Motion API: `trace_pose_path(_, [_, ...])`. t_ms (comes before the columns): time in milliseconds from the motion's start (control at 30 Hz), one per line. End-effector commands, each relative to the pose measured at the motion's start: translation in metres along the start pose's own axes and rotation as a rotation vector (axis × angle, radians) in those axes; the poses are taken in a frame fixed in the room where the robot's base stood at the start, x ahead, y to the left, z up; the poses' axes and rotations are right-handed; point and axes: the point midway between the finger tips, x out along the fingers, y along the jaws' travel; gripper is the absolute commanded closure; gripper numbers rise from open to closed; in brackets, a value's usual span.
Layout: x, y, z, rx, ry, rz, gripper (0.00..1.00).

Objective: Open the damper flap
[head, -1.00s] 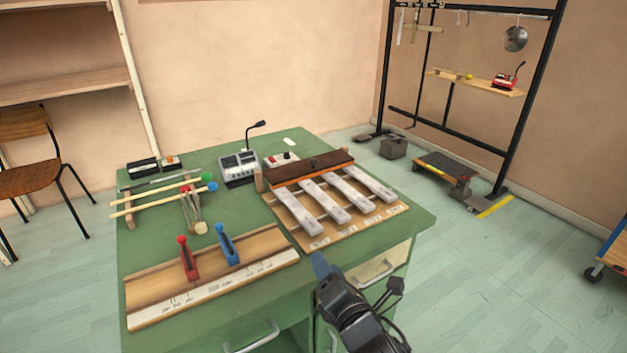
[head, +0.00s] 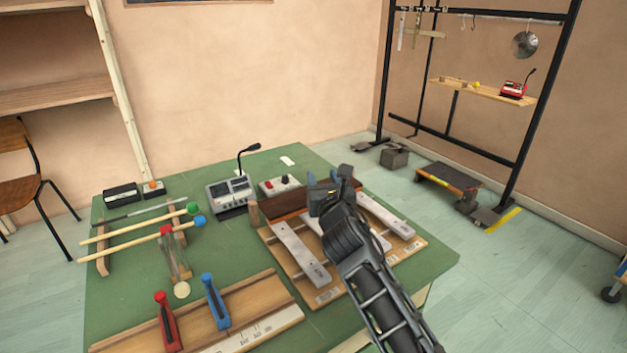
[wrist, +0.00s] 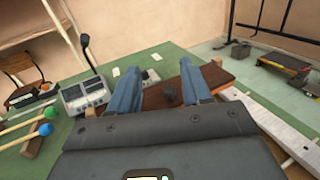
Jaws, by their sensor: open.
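The damper flap is a dark brown wooden board (head: 283,204) across the far ends of the pale bars on the wooden frame. My gripper (head: 322,196) is over its middle in the head view and hides part of it. In the wrist view, the flap (wrist: 217,76) shows behind and beside my two blue fingers (wrist: 160,76). The fingers are apart, with a small dark knob (wrist: 170,98) on the flap visible in the gap between them. I cannot tell whether they touch it. The flap's exact tilt is hard to tell.
A grey box with a gooseneck (head: 231,192) and a small box with a red button (head: 281,187) stand behind the frame. Mallets (head: 150,229) and a board with red and blue levers (head: 240,312) lie left on the green table (head: 120,290). A black rack (head: 520,135) stands back right.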

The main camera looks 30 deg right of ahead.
Motion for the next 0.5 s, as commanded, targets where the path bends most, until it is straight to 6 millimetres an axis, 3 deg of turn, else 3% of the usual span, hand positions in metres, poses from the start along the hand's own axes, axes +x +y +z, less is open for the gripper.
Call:
trace_pose_path(167, [0.002, -0.001, -0.01, -0.013, 0.0, -0.003, 0.52])
trace_pose_path(500, [0.002, -0.001, -0.075, -0.011, 0.001, -0.002, 0.52])
